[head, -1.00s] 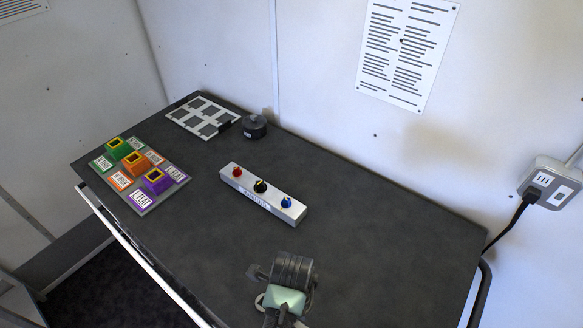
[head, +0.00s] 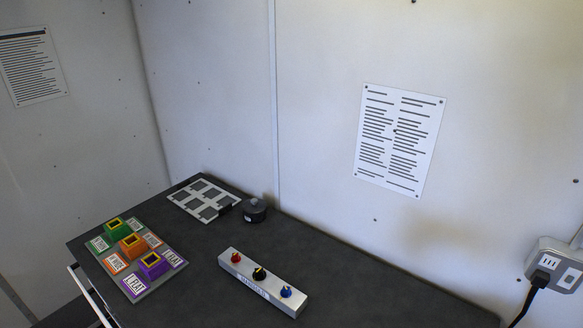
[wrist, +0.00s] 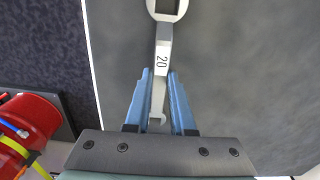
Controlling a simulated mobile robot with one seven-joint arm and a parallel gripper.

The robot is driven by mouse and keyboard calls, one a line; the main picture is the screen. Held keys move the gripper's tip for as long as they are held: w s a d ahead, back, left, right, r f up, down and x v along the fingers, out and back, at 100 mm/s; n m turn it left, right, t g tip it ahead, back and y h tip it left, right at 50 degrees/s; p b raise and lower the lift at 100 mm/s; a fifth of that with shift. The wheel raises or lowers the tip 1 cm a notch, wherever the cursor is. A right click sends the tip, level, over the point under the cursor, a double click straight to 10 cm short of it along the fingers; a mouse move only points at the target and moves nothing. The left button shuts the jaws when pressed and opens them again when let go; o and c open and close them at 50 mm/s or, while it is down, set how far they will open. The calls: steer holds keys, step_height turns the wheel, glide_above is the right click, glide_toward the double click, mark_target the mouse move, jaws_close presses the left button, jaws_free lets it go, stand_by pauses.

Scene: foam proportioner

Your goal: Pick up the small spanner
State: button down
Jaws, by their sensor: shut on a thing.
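My gripper (wrist: 161,75) has blue fingers and is shut on the spanner's shank. I cannot tell how far the spanner is above the dark table top (wrist: 235,70). Neither the gripper nor the spanner shows in the head view now.
On the table stand a silver box with red, black and blue knobs (head: 262,282), a board with coloured blocks (head: 130,257), a white frame with dark squares (head: 203,199) and a dark round object (head: 255,210). A red object (wrist: 28,130) is beyond the table edge.

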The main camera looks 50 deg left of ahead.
steer(key=shift+r, duration=0.1)
step_height(320, 180, up, 10)
steer(key=b, duration=0.1)
steer(key=shift+b, duration=0.3)
steer(key=c, duration=1.3)
jaws_free()
jaws_close()
steer(key=shift+s, duration=0.1)
